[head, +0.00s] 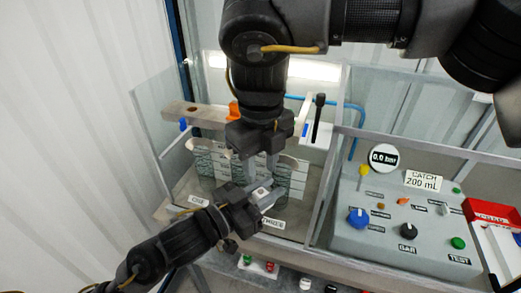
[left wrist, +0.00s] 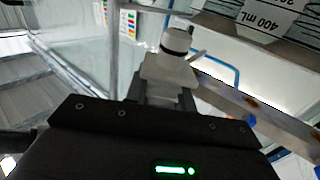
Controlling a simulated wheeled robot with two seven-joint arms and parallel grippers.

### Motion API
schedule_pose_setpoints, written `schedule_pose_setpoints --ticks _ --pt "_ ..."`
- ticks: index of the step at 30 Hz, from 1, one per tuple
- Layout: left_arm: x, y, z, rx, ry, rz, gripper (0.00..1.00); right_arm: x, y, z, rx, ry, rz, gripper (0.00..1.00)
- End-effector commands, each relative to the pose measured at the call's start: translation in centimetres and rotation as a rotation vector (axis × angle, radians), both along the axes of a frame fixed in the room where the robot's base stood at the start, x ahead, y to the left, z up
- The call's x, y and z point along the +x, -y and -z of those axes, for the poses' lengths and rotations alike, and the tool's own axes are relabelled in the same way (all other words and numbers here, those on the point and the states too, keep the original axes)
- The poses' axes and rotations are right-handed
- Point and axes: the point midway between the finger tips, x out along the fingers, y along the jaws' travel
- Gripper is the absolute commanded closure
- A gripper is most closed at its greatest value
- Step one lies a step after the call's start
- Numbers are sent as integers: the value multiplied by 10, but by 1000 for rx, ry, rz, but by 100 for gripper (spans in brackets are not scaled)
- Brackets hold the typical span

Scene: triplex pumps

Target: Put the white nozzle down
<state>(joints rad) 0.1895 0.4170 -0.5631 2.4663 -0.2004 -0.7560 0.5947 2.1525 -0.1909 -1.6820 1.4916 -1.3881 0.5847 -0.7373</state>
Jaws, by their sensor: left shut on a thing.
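The white nozzle (left wrist: 168,68) stands between the fingers of my left gripper in the left wrist view, its dark-banded top facing away from the gripper. In the head view my left gripper (head: 262,194) reaches in from the lower left. It is shut on the nozzle, of which only a small pale part shows there. My right gripper (head: 262,167) hangs from above, just over and behind the left one. Its two fingers point down with a gap between them, and I see nothing held there. The two grippers are very close, and whether they touch is unclear.
A clear-walled bay (head: 160,115) surrounds both grippers. A grey control panel (head: 400,215) with knobs and a red-and-white tray (head: 496,235) lie to the right.

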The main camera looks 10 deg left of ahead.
Motion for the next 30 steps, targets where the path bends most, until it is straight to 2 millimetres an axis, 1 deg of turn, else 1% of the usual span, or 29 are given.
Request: schedule_pose_setpoints --ticks 1,6,9,13,18,26,27,30 --pt "0 0 0 -1 1 0 98 -1 1 11 -3 -5 -2 64" --pt "0 0 0 -1 1 0 98 -1 0 43 0 -4 -1 64" --pt "0 0 0 -1 1 0 98 -1 0 58 0 -4 -2 64" --pt "0 0 0 -1 1 0 98 -1 0 72 0 -3 0 64" --pt "0 0 0 -1 1 0 98 0 0 81 1 -1 -1 64" --pt "0 0 0 -1 1 0 98 0 0 82 1 -2 -1 64" --pt "0 0 0 -1 1 0 98 0 0 82 1 -2 -1 66" --pt "0 0 0 -1 1 0 98 0 0 82 1 -2 -1 79"
